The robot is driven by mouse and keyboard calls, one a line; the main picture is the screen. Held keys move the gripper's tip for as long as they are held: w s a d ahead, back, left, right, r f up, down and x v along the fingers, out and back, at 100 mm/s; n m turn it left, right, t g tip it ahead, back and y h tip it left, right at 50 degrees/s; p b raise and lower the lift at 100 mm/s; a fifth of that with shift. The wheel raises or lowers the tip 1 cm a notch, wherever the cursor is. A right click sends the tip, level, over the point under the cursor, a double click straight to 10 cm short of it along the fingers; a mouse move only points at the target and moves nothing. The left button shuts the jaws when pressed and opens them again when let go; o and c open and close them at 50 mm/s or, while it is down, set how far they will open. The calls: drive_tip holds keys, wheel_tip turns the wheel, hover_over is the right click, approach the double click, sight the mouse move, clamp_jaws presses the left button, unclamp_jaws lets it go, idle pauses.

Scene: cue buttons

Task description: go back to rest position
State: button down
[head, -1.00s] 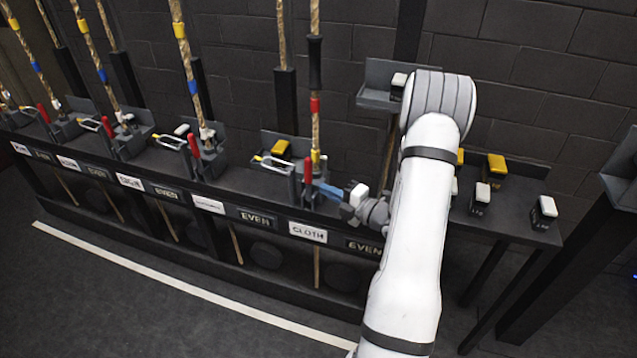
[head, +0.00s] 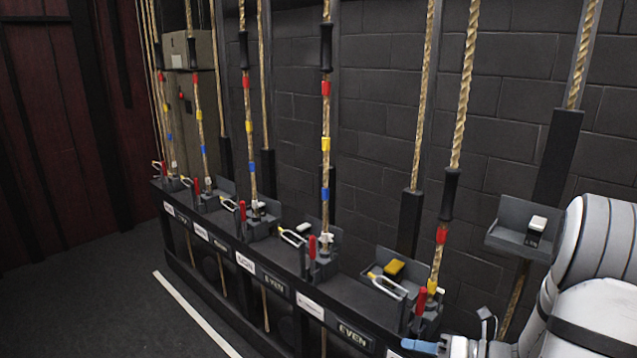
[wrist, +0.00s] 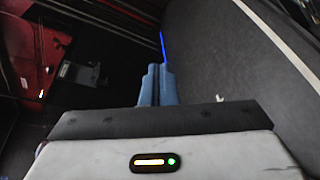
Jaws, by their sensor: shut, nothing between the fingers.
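My gripper (head: 412,345) shows at the bottom right of the head view, its blue fingers pointing left beside the bench front. In the wrist view its two blue fingers (wrist: 158,72) lie together, shut and empty. They point out over a dark floor. My white arm reaches in from the lower right corner of the head view, and most of it is cut off there. I cannot tell how far apart gripper and bench are.
A long dark bench (head: 335,290) holds several stations with ropes, red levers and metal loops. A wall tray (head: 500,238) with a white-topped button (head: 537,227) is at the right, close to my arm. Floor (head: 95,300) with a white line is free at the left.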

drive_tip(key=s+a+r+n+g+h, duration=0.2)
drive_tip(key=s+a+n+g+h, duration=0.25)
drive_tip(key=n, duration=0.55)
drive_tip(key=s+a+r+n+g+h, duration=0.25)
drive_tip(key=s+a+n+g, duration=0.2)
drive_tip(key=s+n, duration=0.4)
drive_tip(key=s+d+r+n+t+h, duration=0.1)
drive_tip(key=r+n+h, duration=0.2)
drive_tip(key=n, duration=0.5)
drive_tip(key=s+d+r+n+t+h+p, duration=0.1)
drive_tip(key=d+r+n+t+h, duration=0.1)
drive_tip(key=n, duration=0.7)
drive_tip(key=shift+s+r+t+h, duration=0.3)
drive_tip(key=shift+r+h, duration=0.2)
drive_tip(key=shift+h, duration=0.1)
